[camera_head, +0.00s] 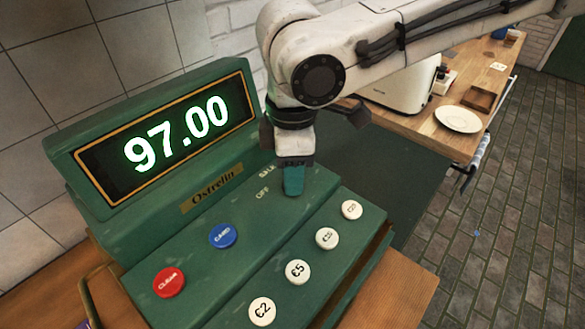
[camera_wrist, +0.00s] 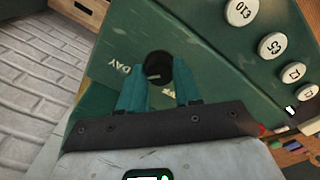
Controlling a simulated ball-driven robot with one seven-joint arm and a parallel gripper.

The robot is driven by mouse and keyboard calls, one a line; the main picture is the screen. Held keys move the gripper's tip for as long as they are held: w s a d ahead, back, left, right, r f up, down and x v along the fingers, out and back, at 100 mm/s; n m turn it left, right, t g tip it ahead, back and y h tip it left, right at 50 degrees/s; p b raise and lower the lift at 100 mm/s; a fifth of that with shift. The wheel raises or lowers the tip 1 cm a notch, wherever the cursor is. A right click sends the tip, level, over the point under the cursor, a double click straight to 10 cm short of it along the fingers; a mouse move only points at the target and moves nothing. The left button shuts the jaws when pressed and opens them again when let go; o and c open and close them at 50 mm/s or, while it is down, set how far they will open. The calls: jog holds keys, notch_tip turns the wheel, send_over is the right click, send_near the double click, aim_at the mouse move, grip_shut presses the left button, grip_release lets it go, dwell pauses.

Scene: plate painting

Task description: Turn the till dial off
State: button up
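The green till (camera_head: 110,205) stands at the left of the head view, its lit display (camera_head: 165,140) reading 97.00. The black round dial (camera_wrist: 157,66) shows in the wrist view, with a short pale mark on its face. My gripper (camera_head: 292,190) points down at the till's upper panel, beside the word OFF. In the wrist view its teal fingers (camera_wrist: 159,72) stand on both sides of the dial, with no clear gap, so it looks shut on it. The head view hides the dial behind the gripper. Part of the lettering around the dial is covered.
White price buttons (camera_head: 297,272) line the till's front step. A red button (camera_head: 168,282) and a blue button (camera_head: 222,235) sit left of my gripper. A wooden counter (camera_head: 455,120) with a white plate (camera_head: 457,119) and a pale appliance (camera_head: 400,92) stands behind at the right.

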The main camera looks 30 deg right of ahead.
jog(key=c, duration=0.6)
jog(key=shift+o, duration=0.2)
jog(key=shift+r+n+p, duration=0.15)
jog(key=shift+n+p, duration=0.15)
jog(key=shift+p, duration=0.15)
jog(key=n+p, duration=0.2)
jog(key=p, duration=0.1)
jog(key=shift+r+n, duration=0.1)
jog(key=shift+n, duration=0.3)
jog(key=n+p, duration=0.2)
jog(key=n, duration=0.1)
jog(key=shift+n, duration=0.3)
jog(key=n+p, duration=0.1)
jog(key=n, duration=0.4)
jog(key=shift+f, duration=0.2)
jog(key=n, duration=0.5)
jog(key=shift+n, duration=0.4)
jog(key=o, duration=1.1)
jog(key=shift+c, duration=0.2)
